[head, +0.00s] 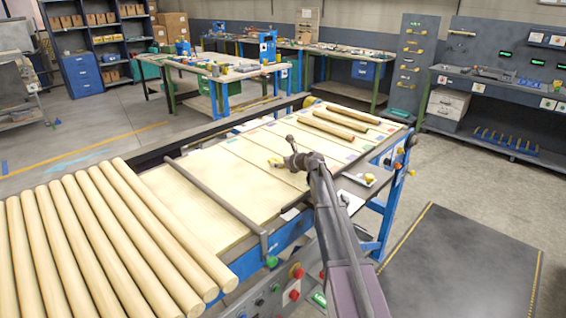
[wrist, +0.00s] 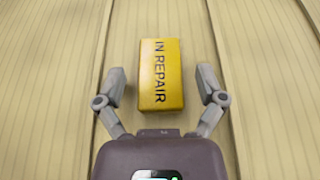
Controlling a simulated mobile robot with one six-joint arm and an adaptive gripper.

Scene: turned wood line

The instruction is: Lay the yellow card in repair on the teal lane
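The yellow card (wrist: 161,74), marked IN REPAIR, lies on the pale wooden lanes, between the two fingers of my gripper (wrist: 161,76) in the wrist view. A gap shows on each side, so the fingers are open and apart from it. In the head view my gripper (head: 284,161) is over the middle of the long lane table (head: 230,165), with a small yellow patch beside it.
Several round wooden poles (head: 110,235) lie at the left. A grey bar (head: 215,200) crosses the table left of my gripper. A few turned rods (head: 335,124) lie on the far right lanes. Lanes between are mostly bare. A control panel (head: 285,285) is at the front.

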